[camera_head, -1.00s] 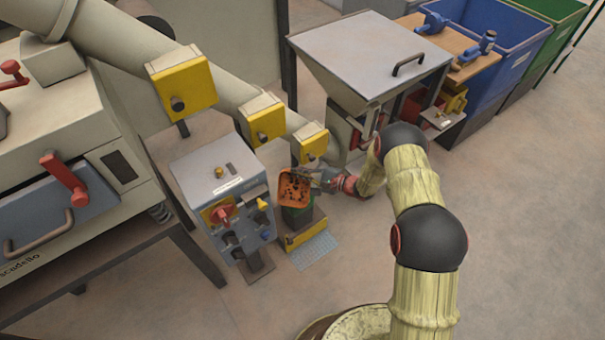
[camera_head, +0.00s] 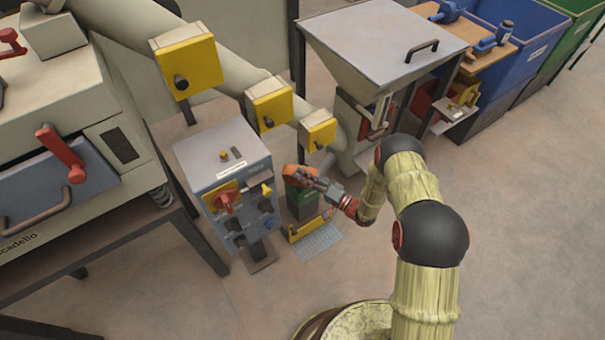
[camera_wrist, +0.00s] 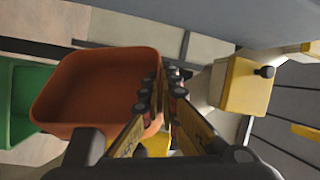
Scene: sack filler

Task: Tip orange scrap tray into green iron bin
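The orange scrap tray (camera_head: 296,170) is in my gripper (camera_head: 308,178), tilted, just above a small green bin (camera_head: 301,200) in the head view. In the wrist view the tray (camera_wrist: 95,88) fills the left middle. Its visible inside looks bare, with no dark scrap showing. My gripper (camera_wrist: 163,90) is shut on the tray's right rim there. The green bin (camera_wrist: 20,105) shows at the left edge of the wrist view, partly behind the tray. I cannot see into the bin in the head view.
A grey control box (camera_head: 222,165) stands close left of the green bin. Yellow boxes (camera_head: 318,131) on a sloping pipe hang behind it. A grey hopper (camera_head: 380,50) stands behind right. A yellow stand (camera_head: 308,229) is in front. The floor at right is clear.

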